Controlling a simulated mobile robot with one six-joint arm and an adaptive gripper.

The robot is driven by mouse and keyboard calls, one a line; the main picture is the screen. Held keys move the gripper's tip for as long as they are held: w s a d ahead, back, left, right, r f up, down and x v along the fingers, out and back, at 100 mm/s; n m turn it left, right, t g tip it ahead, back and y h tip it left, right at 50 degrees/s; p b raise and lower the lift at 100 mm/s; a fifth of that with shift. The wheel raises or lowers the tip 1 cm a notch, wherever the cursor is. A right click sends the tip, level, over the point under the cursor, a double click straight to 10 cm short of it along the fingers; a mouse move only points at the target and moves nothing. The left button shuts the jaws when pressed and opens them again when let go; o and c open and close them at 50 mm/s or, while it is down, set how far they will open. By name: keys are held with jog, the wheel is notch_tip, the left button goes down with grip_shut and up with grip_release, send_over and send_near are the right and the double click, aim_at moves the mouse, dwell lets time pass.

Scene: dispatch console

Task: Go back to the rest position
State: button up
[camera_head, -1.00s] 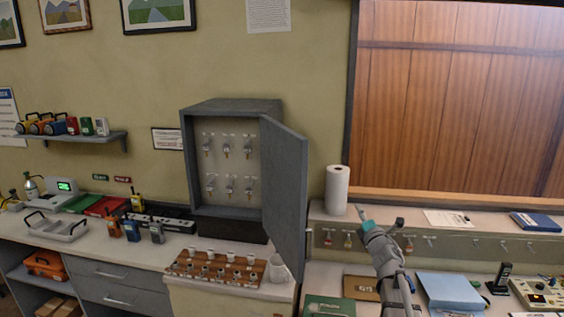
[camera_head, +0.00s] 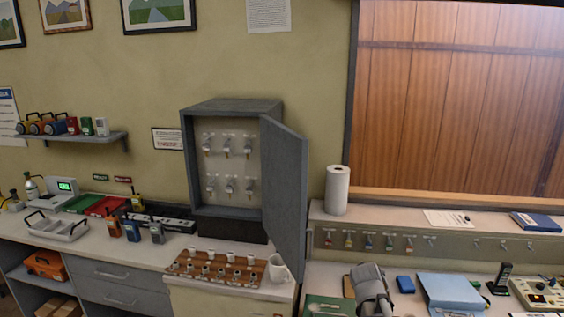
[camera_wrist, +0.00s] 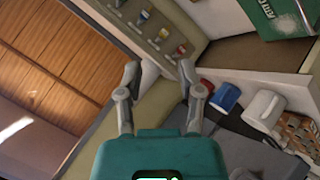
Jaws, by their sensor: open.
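My gripper (camera_wrist: 159,72) shows in the wrist view with its two grey fingers apart and nothing between them. Its teal body fills the bottom of that view. In the head view only a grey part of my arm shows at the bottom, in front of the desk below the key rail (camera_head: 462,244); the fingers cannot be made out there. The key rail with coloured tags also shows in the wrist view (camera_wrist: 150,38), beyond the fingers.
A grey key cabinet (camera_head: 232,108) stands with its door (camera_head: 284,190) open, left of my arm. A paper roll (camera_head: 337,190) stands on the ledge. A blue folder (camera_head: 450,290) lies right of my arm. A white mug (camera_wrist: 262,110) shows in the wrist view.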

jog(key=s+a+f+m+g+y, duration=0.2)
jog(key=s+a+f+m+g, duration=0.1)
jog(key=s, duration=0.6)
jog(key=s+a+f+m+g+y, duration=0.2)
jog(key=s+a+f+g, duration=0.2)
jog(key=s, duration=0.5)
jog(key=a+g, duration=0.2)
jog(key=a, duration=0.1)
jog(key=shift+s+a+m+g, duration=0.2)
jog(key=shift+m+g, duration=0.1)
jog(key=shift+m, duration=0.1)
